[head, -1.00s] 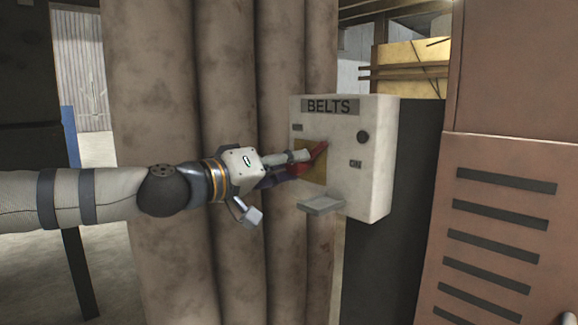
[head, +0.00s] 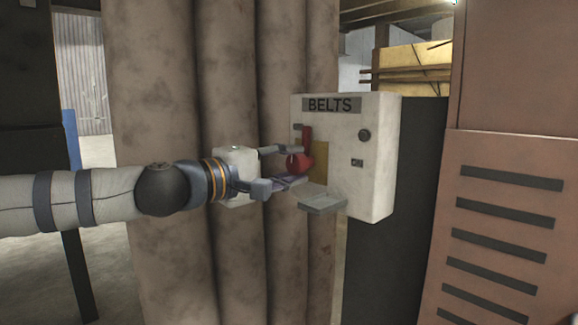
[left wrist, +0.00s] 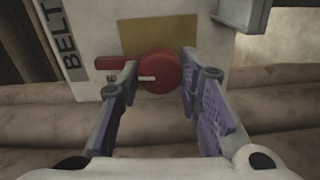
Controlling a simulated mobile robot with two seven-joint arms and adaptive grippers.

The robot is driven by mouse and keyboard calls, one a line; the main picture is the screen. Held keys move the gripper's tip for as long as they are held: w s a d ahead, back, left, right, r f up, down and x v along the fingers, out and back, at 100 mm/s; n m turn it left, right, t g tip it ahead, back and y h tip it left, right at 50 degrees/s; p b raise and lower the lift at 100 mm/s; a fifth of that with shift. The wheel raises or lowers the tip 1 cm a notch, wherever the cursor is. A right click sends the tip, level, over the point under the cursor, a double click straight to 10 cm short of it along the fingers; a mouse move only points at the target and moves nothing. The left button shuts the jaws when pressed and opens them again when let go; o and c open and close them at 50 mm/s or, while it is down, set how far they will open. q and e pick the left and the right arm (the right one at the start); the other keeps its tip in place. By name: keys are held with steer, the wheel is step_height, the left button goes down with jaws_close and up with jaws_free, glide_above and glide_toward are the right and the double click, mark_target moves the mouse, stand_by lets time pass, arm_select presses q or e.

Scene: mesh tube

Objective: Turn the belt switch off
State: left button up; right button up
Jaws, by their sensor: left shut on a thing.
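A white switch box (head: 376,189) marked BELTS carries a red rotary switch (head: 298,161) on a yellowish plate. The switch's red handle (head: 307,135) points up, toward the small dark label at upper left; the label's text is unreadable. In the left wrist view the round red knob (left wrist: 161,72) sits between my fingertips, and its handle (left wrist: 112,62) points left toward the BELTS lettering. My left gripper (head: 283,167) reaches in from the left and is shut on the knob. In the left wrist view the gripper (left wrist: 160,82) has a finger on either side of it. My right gripper is out of view.
A small grey ledge (head: 322,203) juts from the box below the switch, close to the lower finger. Thick brown pipes (head: 223,60) stand behind my arm. A slotted reddish cabinet (head: 505,220) stands at the right.

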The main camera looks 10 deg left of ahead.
arm_select(q)
steer(key=shift+d+n, duration=0.1)
steer(key=shift+n, duration=0.4)
steer(key=o, duration=1.2)
steer(key=shift+v, duration=6)
steer(key=shift+f, duration=0.1)
